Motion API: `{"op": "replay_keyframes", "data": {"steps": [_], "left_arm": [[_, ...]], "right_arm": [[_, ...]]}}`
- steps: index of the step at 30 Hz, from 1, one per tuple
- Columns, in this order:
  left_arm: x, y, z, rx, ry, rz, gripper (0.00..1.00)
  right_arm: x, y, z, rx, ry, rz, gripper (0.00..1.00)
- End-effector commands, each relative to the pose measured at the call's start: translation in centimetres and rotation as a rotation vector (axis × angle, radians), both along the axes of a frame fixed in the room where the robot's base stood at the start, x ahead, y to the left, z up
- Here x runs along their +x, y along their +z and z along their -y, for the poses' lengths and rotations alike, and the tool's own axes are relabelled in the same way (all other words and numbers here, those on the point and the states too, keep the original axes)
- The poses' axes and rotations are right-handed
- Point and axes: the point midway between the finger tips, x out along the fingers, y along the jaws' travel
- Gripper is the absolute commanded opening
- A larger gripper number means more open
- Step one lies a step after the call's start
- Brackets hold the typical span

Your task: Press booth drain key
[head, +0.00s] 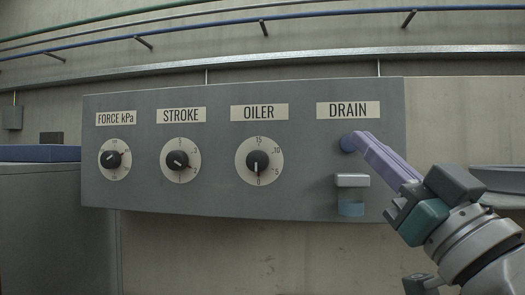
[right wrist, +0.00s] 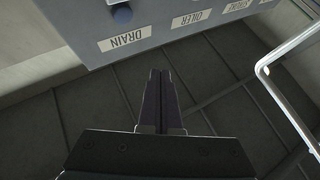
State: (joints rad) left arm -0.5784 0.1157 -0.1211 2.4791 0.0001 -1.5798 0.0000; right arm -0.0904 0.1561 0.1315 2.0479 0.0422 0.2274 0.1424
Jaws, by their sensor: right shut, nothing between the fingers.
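I cannot see contact. My left gripper is not in view.
Three dials, FORCE kPa (head: 115,160), STROKE (head: 180,160) and OILER (head: 259,161), sit to the left. A pale rail (right wrist: 285,105) shows in the wrist view.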

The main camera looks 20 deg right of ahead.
Motion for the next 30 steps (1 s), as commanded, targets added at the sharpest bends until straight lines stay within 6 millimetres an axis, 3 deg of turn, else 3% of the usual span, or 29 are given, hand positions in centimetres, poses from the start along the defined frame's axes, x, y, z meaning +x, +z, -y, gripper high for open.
{"op": "replay_keyframes", "data": {"steps": [11,30], "left_arm": [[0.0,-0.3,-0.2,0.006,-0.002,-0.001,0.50],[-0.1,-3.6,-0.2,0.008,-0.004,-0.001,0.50]], "right_arm": [[0.6,-0.1,0.3,-0.001,0.000,-0.002,0.00],[7.0,-0.2,4.3,-0.001,0.000,-0.003,0.00]]}}
